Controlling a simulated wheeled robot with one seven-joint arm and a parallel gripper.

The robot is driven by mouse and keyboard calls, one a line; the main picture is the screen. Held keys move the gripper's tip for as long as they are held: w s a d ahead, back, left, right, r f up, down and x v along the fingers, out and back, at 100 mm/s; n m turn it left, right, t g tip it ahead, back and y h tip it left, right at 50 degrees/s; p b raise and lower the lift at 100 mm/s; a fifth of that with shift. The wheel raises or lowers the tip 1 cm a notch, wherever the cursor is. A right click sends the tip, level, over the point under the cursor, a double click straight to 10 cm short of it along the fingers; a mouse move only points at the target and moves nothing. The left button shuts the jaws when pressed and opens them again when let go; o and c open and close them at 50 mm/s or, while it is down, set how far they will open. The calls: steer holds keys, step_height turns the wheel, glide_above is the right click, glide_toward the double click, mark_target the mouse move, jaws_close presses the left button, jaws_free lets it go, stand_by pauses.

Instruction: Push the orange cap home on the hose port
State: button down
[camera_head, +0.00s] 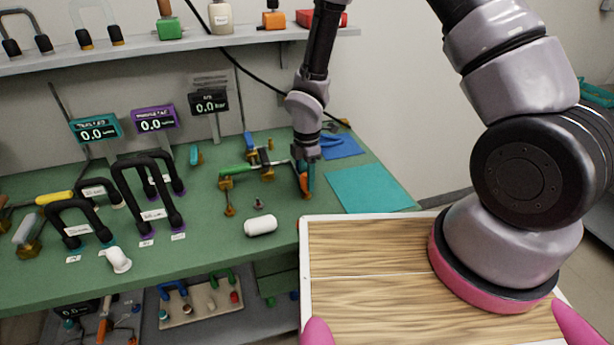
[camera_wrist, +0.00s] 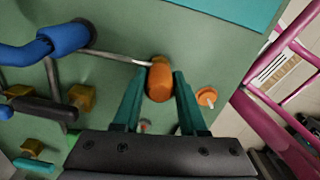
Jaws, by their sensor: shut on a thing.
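The orange cap (camera_wrist: 159,84) sits between the two teal fingers of my gripper (camera_wrist: 158,74) in the wrist view, and my gripper is shut on it. The brass hose port (camera_wrist: 160,61) shows right at the cap's far end, joined to a thin metal tube (camera_wrist: 117,56). Cap and port look lined up and touching; how deep the cap sits cannot be told. In the head view my gripper (camera_head: 306,188) points down at the bench's right part, with the orange cap (camera_head: 303,181) at its fingers.
A second orange round piece with a pale stem (camera_wrist: 206,96) lies right of the fingers. A blue fitting (camera_wrist: 68,38) and brass fittings (camera_wrist: 82,97) are to the left. A teal mat (camera_head: 370,188) lies right of my gripper. A white cylinder (camera_head: 261,226) lies near the bench's front.

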steer(key=shift+f, duration=1.1)
steer(key=shift+c, duration=1.9)
jaws_free()
steer(key=shift+r, duration=0.1)
step_height(320, 180, up, 11)
steer(key=shift+f, duration=0.2)
